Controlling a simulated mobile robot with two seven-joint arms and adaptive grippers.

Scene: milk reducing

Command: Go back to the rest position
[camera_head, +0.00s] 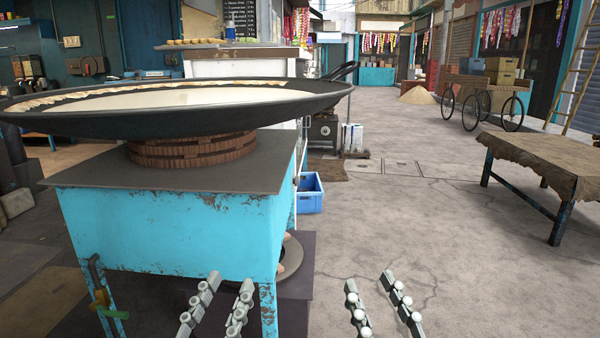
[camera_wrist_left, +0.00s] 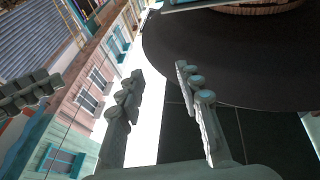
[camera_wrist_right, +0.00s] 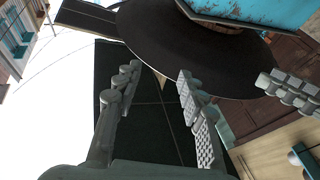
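The wide black pan (camera_head: 120,123) holds white milk (camera_head: 185,97) and sits on a brown ring (camera_head: 190,150) on the rusty turquoise stove (camera_head: 180,225). My left gripper (camera_head: 226,283) is at the bottom of the head view, in front of the stove's right side. Its fingers are apart and empty, also in the left wrist view (camera_wrist_left: 159,74). My right gripper (camera_head: 369,280) is to the right, over open ground, with fingers apart and empty; they show too in the right wrist view (camera_wrist_right: 159,72). Neither gripper touches the pan or stove.
A cloth-covered table (camera_head: 545,155) stands at the right. A blue crate (camera_head: 310,195) is on the ground just behind the stove's right side. A cart (camera_head: 490,95) stands farther back. The paved ground (camera_head: 430,230) between stove and table is clear.

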